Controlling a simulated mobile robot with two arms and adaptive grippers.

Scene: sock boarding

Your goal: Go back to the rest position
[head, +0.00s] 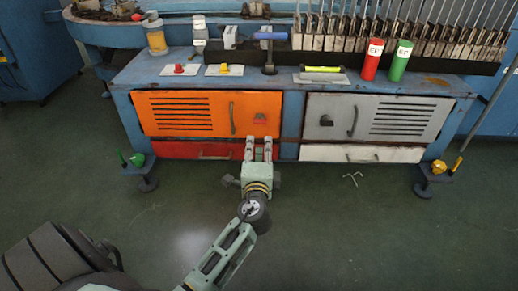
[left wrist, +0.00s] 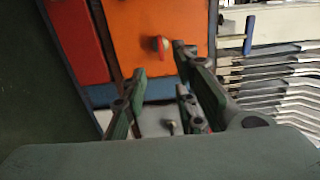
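My left gripper (head: 258,143) reaches out at the front of a blue workbench (head: 292,120). Its two fingers are apart with nothing between them, in front of the red drawer (head: 190,150) under the orange door (head: 215,112). I cannot tell whether the fingertips touch the drawer front. In the left wrist view the fingers (left wrist: 158,78) also stand apart and empty, with orange and red panels (left wrist: 130,35) beyond them. My right gripper shows in neither view.
A grey door (head: 375,118) and a white drawer (head: 360,153) are right of the gripper. Red (head: 372,62) and green (head: 400,62) cylinders stand on the bench top. The floor right of my arm is mostly clear.

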